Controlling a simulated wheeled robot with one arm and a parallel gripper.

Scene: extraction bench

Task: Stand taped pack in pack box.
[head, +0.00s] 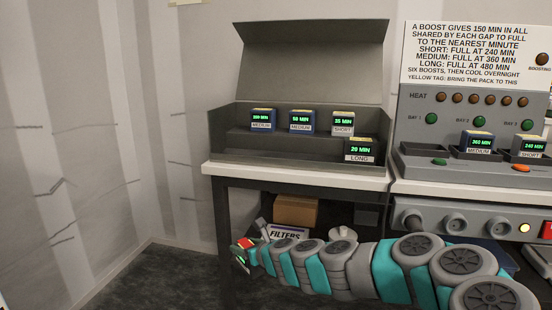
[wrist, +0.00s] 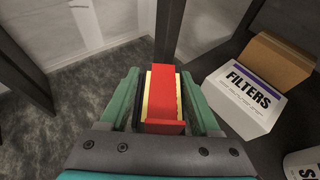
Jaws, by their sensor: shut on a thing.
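My gripper (wrist: 160,88) is shut on a pack (wrist: 166,92) in the wrist view. The pack is red on top with a pale yellow side and a dark edge, between the two green fingers. In the head view my gripper (head: 242,255) is low, below the bench top and left of the shelf items, with the red of the pack (head: 246,242) showing. The grey pack box (head: 222,140) stands on the bench with its lid open. It holds two blue packs marked MEDIUM (head: 263,119) (head: 301,121), one marked SHORT (head: 343,122), and a LONG pack (head: 360,150) nearer the front.
The charger (head: 420,165) stands right of the box, with a MEDIUM pack (head: 479,141) and a SHORT pack (head: 527,146) in its bays. A FILTERS box (wrist: 245,95) and a brown carton (wrist: 275,62) sit below the bench beside my gripper. Dark bench legs (head: 224,235) stand close by.

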